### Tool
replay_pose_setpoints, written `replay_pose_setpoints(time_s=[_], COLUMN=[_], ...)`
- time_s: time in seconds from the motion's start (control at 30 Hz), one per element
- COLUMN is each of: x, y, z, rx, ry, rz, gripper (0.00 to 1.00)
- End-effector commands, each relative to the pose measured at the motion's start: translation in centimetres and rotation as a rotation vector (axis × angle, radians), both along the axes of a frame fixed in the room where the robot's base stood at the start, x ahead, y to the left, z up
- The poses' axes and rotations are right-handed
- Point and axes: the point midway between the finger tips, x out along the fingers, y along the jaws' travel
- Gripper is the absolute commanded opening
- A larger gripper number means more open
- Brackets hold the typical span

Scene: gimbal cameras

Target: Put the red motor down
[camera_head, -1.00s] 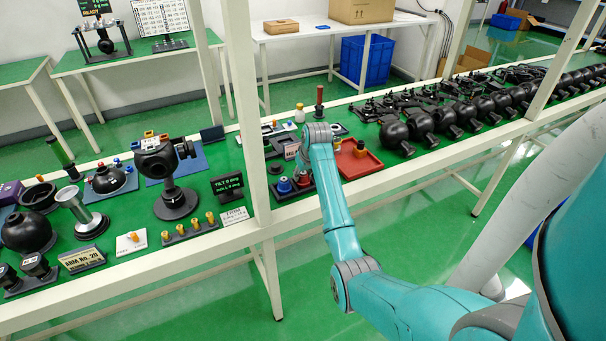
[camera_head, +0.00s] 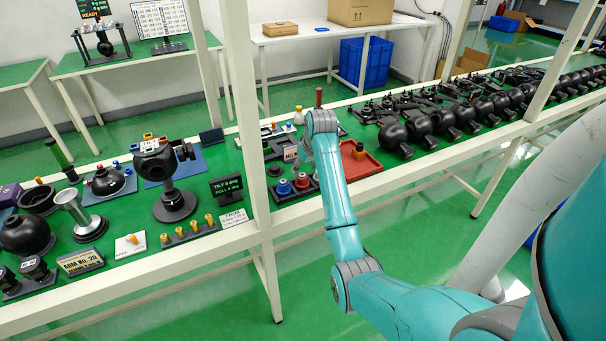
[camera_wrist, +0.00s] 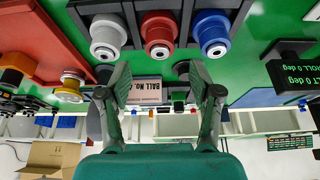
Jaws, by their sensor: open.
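The red motor (camera_head: 302,181) sits in a black holder (camera_head: 281,197) beside the blue motor (camera_head: 283,187) on the green bench. In the wrist view, which looks inverted, the red motor (camera_wrist: 158,32) stands in the middle of the holder (camera_wrist: 184,27), between a grey-white motor (camera_wrist: 106,34) and the blue motor (camera_wrist: 212,34). My gripper (camera_wrist: 158,72) is open and empty, with its fingers spread apart and clear of the red motor.
A tilt display (camera_head: 227,187) stands to the left, and a white frame post (camera_head: 251,110) rises nearby. Several black ball housings (camera_head: 421,123) line the right side of the bench.

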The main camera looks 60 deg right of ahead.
Motion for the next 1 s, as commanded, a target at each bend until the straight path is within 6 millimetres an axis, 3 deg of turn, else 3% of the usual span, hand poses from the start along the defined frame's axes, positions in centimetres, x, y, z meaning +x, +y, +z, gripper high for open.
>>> replay_pose_setpoints(time_s=[0.1,0.33,1.0], x=[-0.7,-1.7,-2.0], y=[0.4,1.0,1.2], z=[2.3,4.8,5.5], rx=[-0.003,-0.001,0.000], ry=[-0.003,-0.001,0.000], rz=[0.000,0.000,0.000], gripper=[0.64,0.64,0.64])
